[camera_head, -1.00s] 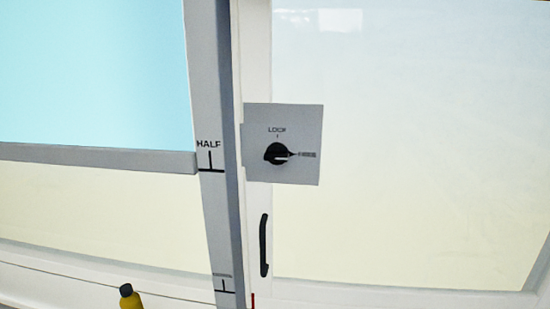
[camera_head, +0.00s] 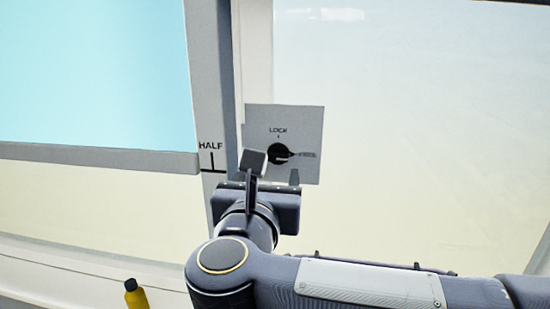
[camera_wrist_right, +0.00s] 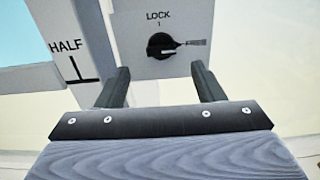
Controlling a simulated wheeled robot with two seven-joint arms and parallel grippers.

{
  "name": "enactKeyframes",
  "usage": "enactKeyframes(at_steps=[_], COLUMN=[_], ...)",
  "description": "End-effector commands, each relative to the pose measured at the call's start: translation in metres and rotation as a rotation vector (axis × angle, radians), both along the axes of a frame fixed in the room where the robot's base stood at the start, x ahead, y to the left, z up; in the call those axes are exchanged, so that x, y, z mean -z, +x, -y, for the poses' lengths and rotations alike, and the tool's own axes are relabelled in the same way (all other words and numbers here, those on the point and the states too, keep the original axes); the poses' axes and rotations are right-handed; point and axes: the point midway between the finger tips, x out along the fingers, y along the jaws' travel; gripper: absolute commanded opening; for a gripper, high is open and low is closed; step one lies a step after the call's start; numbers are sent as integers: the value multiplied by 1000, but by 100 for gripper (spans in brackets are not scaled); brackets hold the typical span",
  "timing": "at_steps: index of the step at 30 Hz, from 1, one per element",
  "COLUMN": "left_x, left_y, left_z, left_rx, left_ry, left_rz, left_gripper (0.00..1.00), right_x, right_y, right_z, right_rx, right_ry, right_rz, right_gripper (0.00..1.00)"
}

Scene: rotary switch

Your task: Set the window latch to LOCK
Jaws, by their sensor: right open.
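The window latch is a black rotary knob (camera_head: 278,154) on a light grey plate (camera_head: 311,125). LOCK is printed above the knob, and a blurred label lies to its right. The knob's pointer faces right, toward that label. In the right wrist view the knob (camera_wrist_right: 161,46) and the plate (camera_wrist_right: 195,18) are ahead, beyond the fingertips. My right gripper (camera_head: 275,168) is open and empty, just below and in front of the knob. In the wrist view its two fingers (camera_wrist_right: 160,72) stand apart, left and right below the knob, not visibly touching it. My left gripper is not in view.
A vertical window frame post (camera_head: 205,90) marked HALF stands left of the plate. A blue-tinted pane (camera_head: 95,70) is at upper left, and a pale glass pane (camera_head: 430,130) lies to the right. A yellow bottle (camera_head: 138,299) with a black cap is at bottom left.

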Motion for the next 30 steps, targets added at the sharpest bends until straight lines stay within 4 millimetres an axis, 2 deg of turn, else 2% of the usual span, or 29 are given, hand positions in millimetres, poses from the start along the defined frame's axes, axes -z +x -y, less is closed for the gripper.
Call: enactKeyframes(at_steps=[6, 12, 23, 30], left_x=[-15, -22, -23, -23], left_y=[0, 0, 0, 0], left_z=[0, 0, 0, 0], left_rx=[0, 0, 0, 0], left_ry=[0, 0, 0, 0], left_rz=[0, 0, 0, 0], left_gripper=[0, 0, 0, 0], right_x=[-3, -2, -1, -1], right_y=[37, 61, 69, 68], right_z=[7, 10, 11, 11], right_rx=[4, 3, 1, 1], right_ry=[-4, -5, -5, -5], right_rz=[-2, 0, 3, 3], right_gripper=[62, 62, 62, 33])
